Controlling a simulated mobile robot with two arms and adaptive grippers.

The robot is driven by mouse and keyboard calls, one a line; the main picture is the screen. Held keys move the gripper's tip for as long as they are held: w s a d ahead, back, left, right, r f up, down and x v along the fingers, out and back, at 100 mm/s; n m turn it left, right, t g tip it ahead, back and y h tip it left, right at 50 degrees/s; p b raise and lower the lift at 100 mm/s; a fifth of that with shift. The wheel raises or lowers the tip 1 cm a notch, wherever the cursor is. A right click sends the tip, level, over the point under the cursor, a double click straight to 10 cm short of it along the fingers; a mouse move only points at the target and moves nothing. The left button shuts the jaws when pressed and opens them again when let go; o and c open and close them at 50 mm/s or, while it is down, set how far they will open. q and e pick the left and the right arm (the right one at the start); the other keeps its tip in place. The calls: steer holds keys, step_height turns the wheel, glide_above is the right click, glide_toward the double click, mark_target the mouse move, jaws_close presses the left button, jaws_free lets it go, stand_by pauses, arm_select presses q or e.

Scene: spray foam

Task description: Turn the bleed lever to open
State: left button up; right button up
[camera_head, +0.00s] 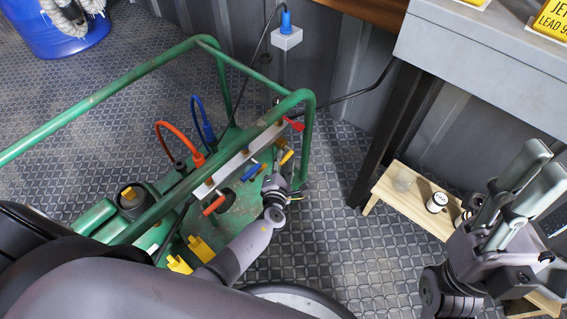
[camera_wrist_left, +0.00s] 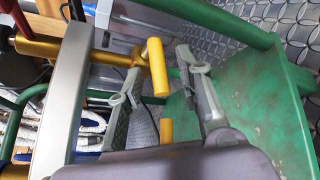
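A green cart carries a pale manifold bar (camera_head: 238,161) with several small lever handles: orange (camera_head: 214,206), blue (camera_head: 250,173), yellow (camera_head: 287,157) and a red one (camera_head: 293,124) at the far end. No label shows which is the bleed lever. My left gripper (camera_head: 277,182) is at the cart, close to the yellow handle. In the left wrist view its fingers (camera_wrist_left: 160,88) are apart, with a yellow handle (camera_wrist_left: 157,67) between them in the picture; contact cannot be told. My right gripper (camera_head: 543,160) is raised at the right, its fingers apart and empty.
Green cart rails (camera_head: 165,70) rise around the manifold. Orange (camera_head: 178,138) and blue (camera_head: 202,118) hoses loop beside it. A grey table (camera_head: 480,60) and low wooden stool (camera_head: 395,200) stand right. Patterned floor (camera_head: 350,250) is clear between cart and stool.

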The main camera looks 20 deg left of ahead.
arm_select(q)
steer(key=shift+w+a+f, duration=0.15)
steer(key=shift+w, duration=0.55)
steer(key=shift+c, duration=0.4)
jaws_close()
